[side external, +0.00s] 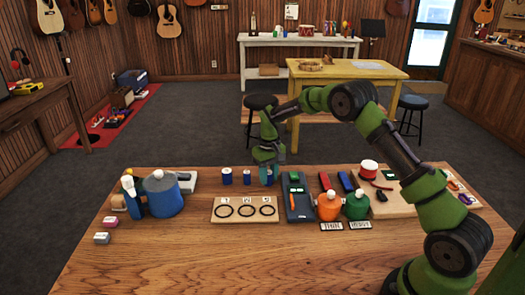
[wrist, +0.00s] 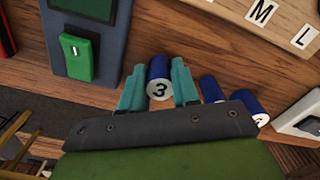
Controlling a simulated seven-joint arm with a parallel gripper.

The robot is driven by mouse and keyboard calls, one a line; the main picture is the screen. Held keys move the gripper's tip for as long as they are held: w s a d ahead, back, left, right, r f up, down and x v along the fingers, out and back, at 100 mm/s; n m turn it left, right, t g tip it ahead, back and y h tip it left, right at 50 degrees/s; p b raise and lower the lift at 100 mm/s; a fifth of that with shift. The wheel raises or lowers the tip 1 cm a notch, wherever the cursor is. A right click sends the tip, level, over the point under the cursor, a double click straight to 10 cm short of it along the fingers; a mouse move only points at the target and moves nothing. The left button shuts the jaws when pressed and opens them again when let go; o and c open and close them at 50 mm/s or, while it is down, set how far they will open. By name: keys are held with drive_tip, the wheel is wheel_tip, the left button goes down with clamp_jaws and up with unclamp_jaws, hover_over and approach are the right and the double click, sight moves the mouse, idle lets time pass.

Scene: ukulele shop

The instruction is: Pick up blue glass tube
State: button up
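A blue tube with a white end marked 3 (wrist: 159,76) stands between the two teal fingers of my gripper (wrist: 157,83) in the wrist view. The fingers lie close along both sides of it; I cannot tell whether they press on it. In the side view my gripper (side external: 267,172) is low at the table, right of two other blue tubes, and mostly hides the tube it surrounds. Those two tubes, a left one (side external: 227,177) and a middle one (side external: 247,177), stand upright and apart. They also show right of the fingers in the wrist view (wrist: 246,103).
A wooden board with black rings (side external: 245,219) lies in front of the tubes. A dark tray (side external: 299,208) is close on the right, with orange (side external: 328,208) and green (side external: 357,206) bottles beyond. The front tabletop (side external: 190,265) is clear.

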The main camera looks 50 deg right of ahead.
drive_tip(key=c, duration=0.3)
drive_tip(key=shift+r, duration=0.1)
